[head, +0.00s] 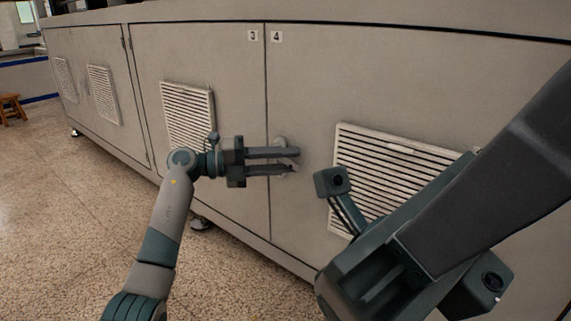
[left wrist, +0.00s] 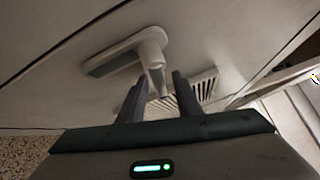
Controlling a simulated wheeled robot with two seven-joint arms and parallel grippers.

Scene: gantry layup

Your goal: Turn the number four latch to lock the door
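The number four latch (head: 281,143) is a pale handle on the cabinet door, just right of the seam under the "4" label. The fingers partly hide it in the head view. In the left wrist view its oval base plate and bent lever (left wrist: 150,50) show clearly. My left gripper (head: 293,160) is at the latch, with its fingers pointing right. In the left wrist view the two fingertips are apart, with the lever's end between them; I cannot tell whether they touch it. My right arm (head: 400,260) fills the lower right foreground; its fingers cannot be made out.
The number 4 door (head: 400,80) has a slatted vent (head: 385,160) right of the latch. The number 3 door (head: 200,55) with its own vent (head: 188,115) is left of the seam. Open speckled floor (head: 60,200) lies at left, with a wooden stool (head: 12,107) far off.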

